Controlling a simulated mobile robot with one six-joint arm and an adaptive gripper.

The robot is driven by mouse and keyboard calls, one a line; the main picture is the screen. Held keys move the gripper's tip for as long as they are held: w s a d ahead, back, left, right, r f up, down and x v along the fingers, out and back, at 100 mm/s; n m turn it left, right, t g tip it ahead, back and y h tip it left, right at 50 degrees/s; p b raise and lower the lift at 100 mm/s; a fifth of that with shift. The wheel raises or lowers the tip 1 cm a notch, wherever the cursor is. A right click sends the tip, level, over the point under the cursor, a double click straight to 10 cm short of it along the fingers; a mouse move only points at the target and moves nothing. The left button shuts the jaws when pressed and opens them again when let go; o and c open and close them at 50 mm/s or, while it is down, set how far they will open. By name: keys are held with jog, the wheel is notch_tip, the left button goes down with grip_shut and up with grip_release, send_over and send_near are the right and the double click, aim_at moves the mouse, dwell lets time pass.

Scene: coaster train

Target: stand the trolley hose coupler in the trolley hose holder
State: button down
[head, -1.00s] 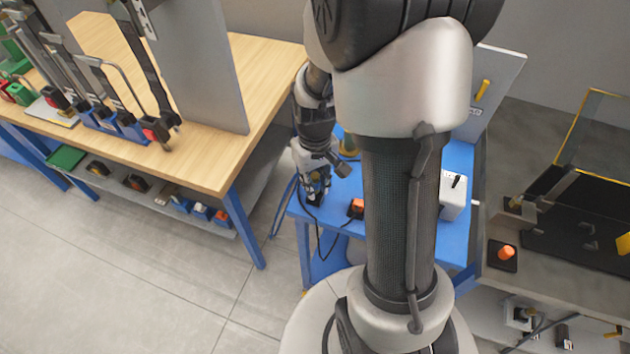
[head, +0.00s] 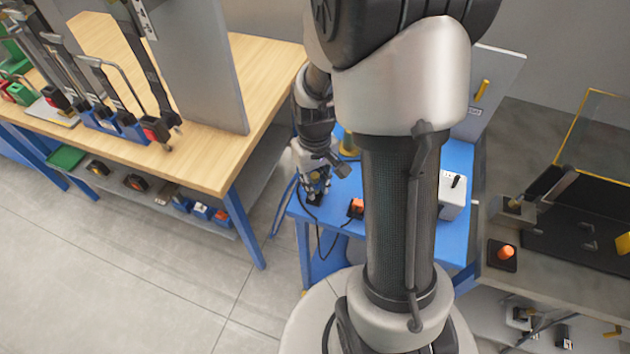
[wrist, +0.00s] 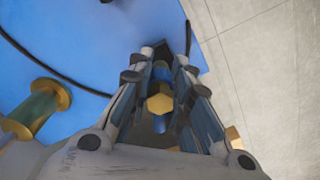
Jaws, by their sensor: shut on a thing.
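My gripper (head: 316,188) is over the front left corner of the blue trolley top (head: 345,185), pointing down. In the wrist view my gripper (wrist: 163,62) is shut on the trolley hose coupler (wrist: 160,103), which shows a brass hexagonal end and a blue part between the fingers. A dark block, likely the trolley hose holder (head: 314,200), shows just below the fingers in the head view. A dark shape also shows beyond the fingertips in the wrist view. Whether the coupler is inside or only above the holder is hidden by the fingers.
A black hose (wrist: 45,62) curves over the trolley top. A green spool with brass flanges (wrist: 40,112) stands left in the wrist view. An orange-and-black piece (head: 356,208) and a white box (head: 453,195) are on the trolley. A wooden workbench (head: 215,165) stands left.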

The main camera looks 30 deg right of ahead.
jog(key=shift+f+b, duration=0.75)
jog(key=shift+f, duration=0.35)
jog(key=c, duration=1.4)
grip_release()
jog(key=shift+r, duration=0.1)
notch_tip(320, 180, up, 12)
jog(key=shift+f, duration=0.1)
